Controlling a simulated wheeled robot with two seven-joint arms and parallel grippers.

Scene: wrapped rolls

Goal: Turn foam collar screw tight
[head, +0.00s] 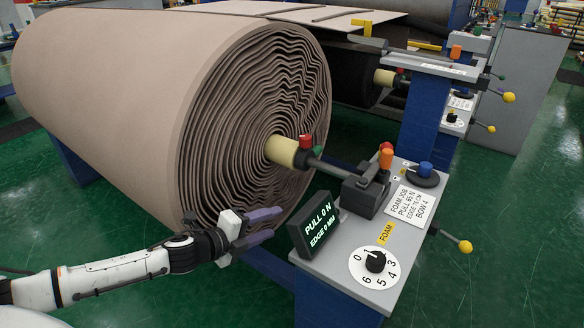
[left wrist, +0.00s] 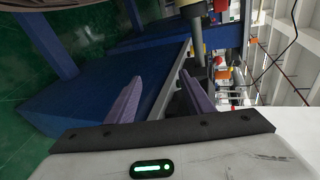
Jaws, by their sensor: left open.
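A big beige foam roll (head: 110,85) lies on its side, its wound end facing right. A cream core (head: 283,151) sticks out of that end on a dark shaft, with a collar bearing a red knob (head: 306,141) and a green knob (head: 318,152). I cannot tell which knob is the collar screw. My left gripper (head: 276,224) is open and empty, with purple fingers, below the core and beside the roll's lower edge. The left wrist view shows its two fingers (left wrist: 161,82) apart, with the cream core (left wrist: 197,35) beyond them.
A grey-topped stand (head: 330,262) holds the shaft block (head: 366,193), a display (head: 314,228) reading PULL 0 N and EDGE 0 MM, and a numbered dial (head: 375,262). A yellow-ended lever (head: 464,246) sticks out right. Green floor is clear at the right.

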